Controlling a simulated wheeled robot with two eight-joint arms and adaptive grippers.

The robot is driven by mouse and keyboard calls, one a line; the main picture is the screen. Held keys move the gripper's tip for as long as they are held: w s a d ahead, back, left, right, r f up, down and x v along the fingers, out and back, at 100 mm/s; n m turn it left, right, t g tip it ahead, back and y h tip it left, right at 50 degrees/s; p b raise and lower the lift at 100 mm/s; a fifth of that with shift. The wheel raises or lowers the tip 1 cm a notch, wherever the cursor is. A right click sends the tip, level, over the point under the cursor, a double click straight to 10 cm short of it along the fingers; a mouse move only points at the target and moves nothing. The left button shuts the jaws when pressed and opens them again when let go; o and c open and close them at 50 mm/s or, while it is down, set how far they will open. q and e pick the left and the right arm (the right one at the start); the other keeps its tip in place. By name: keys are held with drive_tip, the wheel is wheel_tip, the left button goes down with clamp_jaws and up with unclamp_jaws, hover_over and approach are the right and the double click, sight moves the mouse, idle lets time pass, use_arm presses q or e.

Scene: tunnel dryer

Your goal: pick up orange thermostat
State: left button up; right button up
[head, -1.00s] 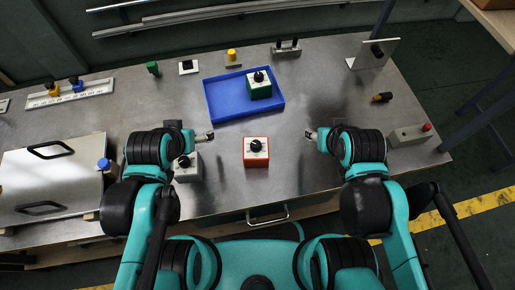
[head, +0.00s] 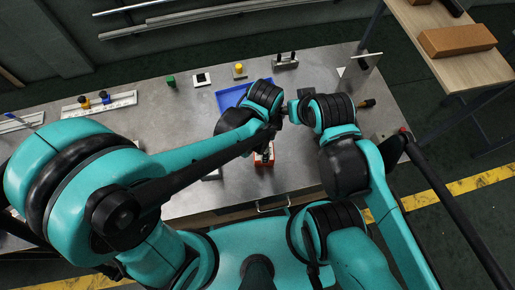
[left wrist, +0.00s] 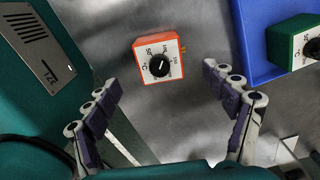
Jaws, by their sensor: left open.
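The orange thermostat (left wrist: 160,58), a box with a white dial face and black knob, stands on the metal table in the left wrist view. In the head view only part of it (head: 264,158) shows beneath my left arm. My left gripper (left wrist: 161,80) is open and empty above the table, with its fingers spread to either side of the thermostat's near side and apart from it. In the head view my left gripper is mostly hidden by its own arm. My right gripper (head: 285,110) is close beside my left wrist; its fingers are too small to judge.
The blue tray (left wrist: 252,22) lies right of the orange thermostat and holds a green thermostat (left wrist: 293,42). In the head view the tray (head: 230,98) is partly covered by my left arm. A yellow-topped button (head: 239,71) and a green block (head: 171,81) stand behind.

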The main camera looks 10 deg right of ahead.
sight(257, 158)
use_arm(q)
drive_tip(key=shift+s+d+f+b, duration=0.1)
drive_tip(key=shift+d+f+b, duration=0.1)
drive_tip(key=shift+f+b, duration=0.25)
wheel_tip(257, 158, down, 8)
drive_tip(key=b, duration=0.5)
drive_tip(key=shift+r, duration=0.35)
drive_tip(key=shift+c, duration=0.2)
drive_tip(key=c, duration=1.3)
